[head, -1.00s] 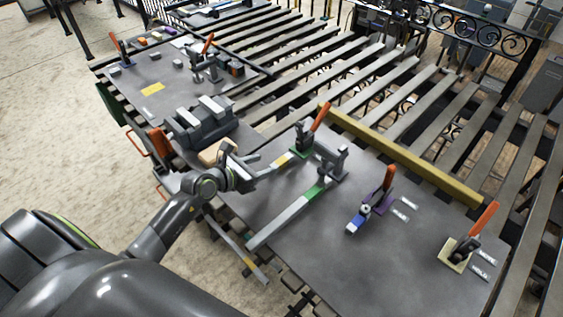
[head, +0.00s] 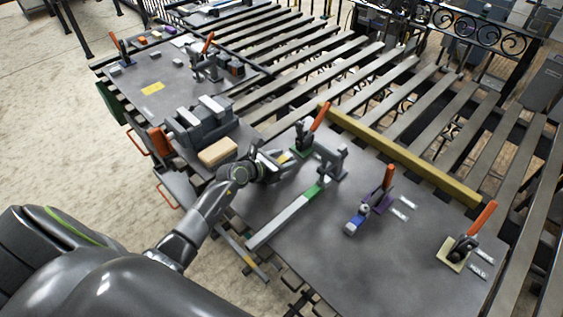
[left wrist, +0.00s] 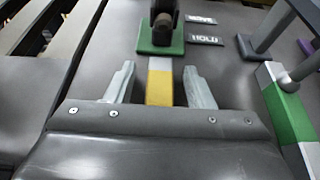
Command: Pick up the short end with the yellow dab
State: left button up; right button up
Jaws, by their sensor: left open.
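The short end with the yellow dab (left wrist: 159,90) is a pale bar with a yellow band. In the left wrist view its far end meets the green clamp base (left wrist: 160,42). My left gripper (left wrist: 159,72) is open, with one finger on each side of the bar and visible gaps to both. In the head view my left gripper (head: 284,160) is at the table's left part, beside the green-based clamp with an orange handle (head: 319,117). It partly hides the short end there. My right gripper is not in view.
A longer bar with a green band (head: 290,213) lies to the right, running under a grey post (head: 337,165). Purple (head: 378,201) and cream (head: 452,258) clamps stand farther right. A tan block (head: 217,152) lies left of the gripper. The table's front middle (head: 340,260) is clear.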

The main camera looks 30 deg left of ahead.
pick_arm(q)
grip_shut()
dwell(0.3)
